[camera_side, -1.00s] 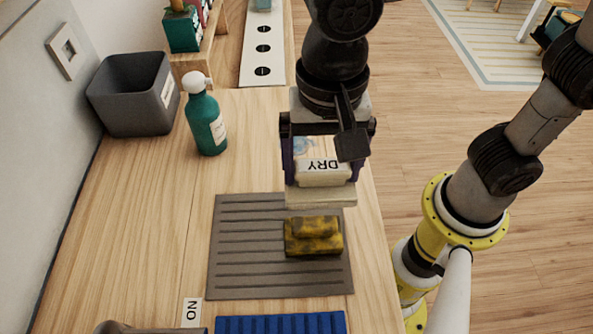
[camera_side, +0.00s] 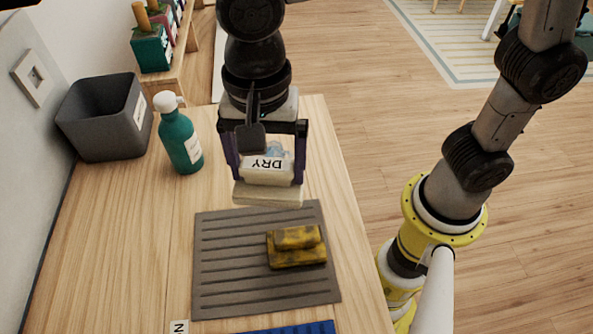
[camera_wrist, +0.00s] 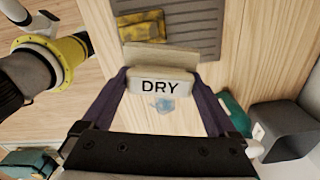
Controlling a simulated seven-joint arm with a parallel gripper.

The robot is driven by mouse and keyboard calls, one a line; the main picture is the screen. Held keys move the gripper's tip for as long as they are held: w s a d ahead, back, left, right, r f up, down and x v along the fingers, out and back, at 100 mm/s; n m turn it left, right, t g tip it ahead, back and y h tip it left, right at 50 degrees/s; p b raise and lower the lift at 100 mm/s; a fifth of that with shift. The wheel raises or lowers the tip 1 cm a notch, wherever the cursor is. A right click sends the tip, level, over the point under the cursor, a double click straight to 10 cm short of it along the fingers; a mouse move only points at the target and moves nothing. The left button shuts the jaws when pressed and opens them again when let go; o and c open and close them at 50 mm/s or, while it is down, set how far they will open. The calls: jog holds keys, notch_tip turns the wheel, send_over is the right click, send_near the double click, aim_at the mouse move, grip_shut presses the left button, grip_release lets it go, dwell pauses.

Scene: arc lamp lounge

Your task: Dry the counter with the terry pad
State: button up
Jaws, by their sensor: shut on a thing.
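My gripper (camera_side: 267,170) is shut on the terry pad (camera_side: 268,193), a pale cream block with a grip marked DRY. In the wrist view the DRY grip (camera_wrist: 160,86) sits between my purple fingers, with the cream pad (camera_wrist: 160,58) beyond it. The pad is near the far edge of the grey mat; I cannot tell whether it touches the counter. The wooden counter (camera_side: 120,240) lies beneath. A small bluish wet-looking patch (camera_wrist: 165,104) shows on the wood between my fingers in the wrist view. It is partly hidden behind my gripper in the side view (camera_side: 275,148).
A stained yellow sponge-like pad (camera_side: 297,248) lies on the grey ribbed mat (camera_side: 225,260). A blue ribbed mat (camera_side: 300,328) is at the near edge.

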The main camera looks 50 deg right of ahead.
jog(key=w+d+f+m, duration=0.3)
jog(key=w+d, duration=0.2)
jog(key=w, duration=0.2)
jog(key=w+d+f+m, duration=0.3)
jog(key=w+d, duration=0.3)
jog(key=w, duration=0.2)
jog(key=shift+s+f, duration=0.15)
jog(key=shift+f, duration=1.7)
jog(key=shift+s+f, duration=0.1)
jog(key=shift+f, duration=1.7)
jog(key=shift+s+d+f, duration=0.15)
jog(key=shift+d, duration=0.05)
jog(key=shift+c, duration=0.6)
jog(key=shift+s+d, duration=3.25)
jog(key=shift+s, duration=0.05)
jog(key=shift+w+a, duration=3.5)
jog(key=shift+a, duration=0.05)
jog(key=shift+w+d, duration=0.55)
jog(key=shift+d, duration=0.05)
jog(key=shift+s+d, duration=0.15)
jog(key=shift+d, duration=0.15)
jog(key=shift+s+d, duration=3.2)
jog(key=shift+s, duration=0.05)
jog(key=shift+w+a, duration=3.4)
jog(key=shift+w, duration=0.05)
notch_tip(320, 180, up, 8)
